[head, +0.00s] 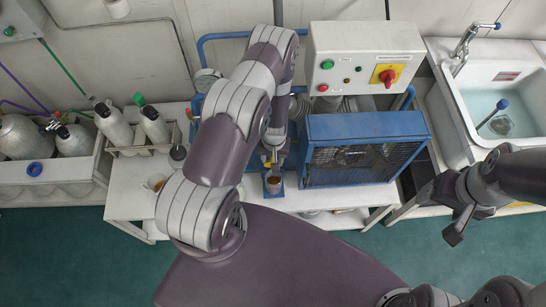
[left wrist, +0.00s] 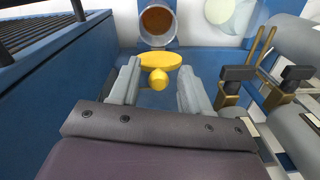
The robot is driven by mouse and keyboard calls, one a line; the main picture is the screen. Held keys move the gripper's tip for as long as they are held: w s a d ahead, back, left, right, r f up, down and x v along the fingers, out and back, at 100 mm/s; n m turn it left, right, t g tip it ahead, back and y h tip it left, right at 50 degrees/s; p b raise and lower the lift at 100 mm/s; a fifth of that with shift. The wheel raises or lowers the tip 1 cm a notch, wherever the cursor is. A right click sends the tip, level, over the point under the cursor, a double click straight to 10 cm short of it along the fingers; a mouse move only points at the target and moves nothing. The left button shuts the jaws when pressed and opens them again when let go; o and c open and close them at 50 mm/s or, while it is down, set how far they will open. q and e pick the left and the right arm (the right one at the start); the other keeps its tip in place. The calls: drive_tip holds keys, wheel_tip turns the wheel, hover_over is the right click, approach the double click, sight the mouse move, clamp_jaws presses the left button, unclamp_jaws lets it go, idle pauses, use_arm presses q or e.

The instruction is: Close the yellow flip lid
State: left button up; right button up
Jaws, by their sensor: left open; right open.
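The yellow flip lid (left wrist: 160,61) shows in the left wrist view as a flat yellow disc with a round yellow knob (left wrist: 158,79). It lies beside a round clear-rimmed cup (left wrist: 157,24) with brown contents, whose mouth is uncovered. In the head view the cup (head: 273,184) stands at the front of the blue unit, with a bit of yellow just behind it. My left gripper (left wrist: 158,88) is open, its fingers on either side of the knob; I cannot tell whether they touch it. My right gripper (head: 452,212) is open and empty over the floor at the right.
A blue compressor cage (head: 365,148) stands right of my left arm, below a control box (head: 365,60) with a red switch. In the left wrist view, brass fittings with black handles (left wrist: 238,73) are close on the right. A sink (head: 495,100) is at far right.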

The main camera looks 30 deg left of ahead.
use_arm(q)
drive_tip(key=shift+w+d, duration=0.1)
drive_tip(key=shift+c, duration=1.2)
clamp_jaws()
drive_tip(key=shift+f, duration=0.1)
drive_tip(key=s+d+t+y+b, duration=0.1)
drive_tip(key=t, duration=0.1)
drive_tip(key=s+d+f+t+y+b, duration=0.1)
drive_tip(key=s+b, duration=0.1)
drive_tip(key=s+f+t+y+b, duration=0.1)
drive_tip(key=t+b, duration=0.1)
drive_tip(key=shift+s+d+f+t+y, duration=0.2)
drive_tip(key=shift+s+d+t+y, duration=0.1)
drive_tip(key=shift+s+d, duration=0.1)
drive_tip(key=shift+s+d+f, duration=0.1)
drive_tip(key=shift+s+f, duration=0.1)
drive_tip(key=shift+s, duration=0.05)
drive_tip(key=shift+s+b, duration=0.1)
drive_tip(key=shift+b, duration=0.2)
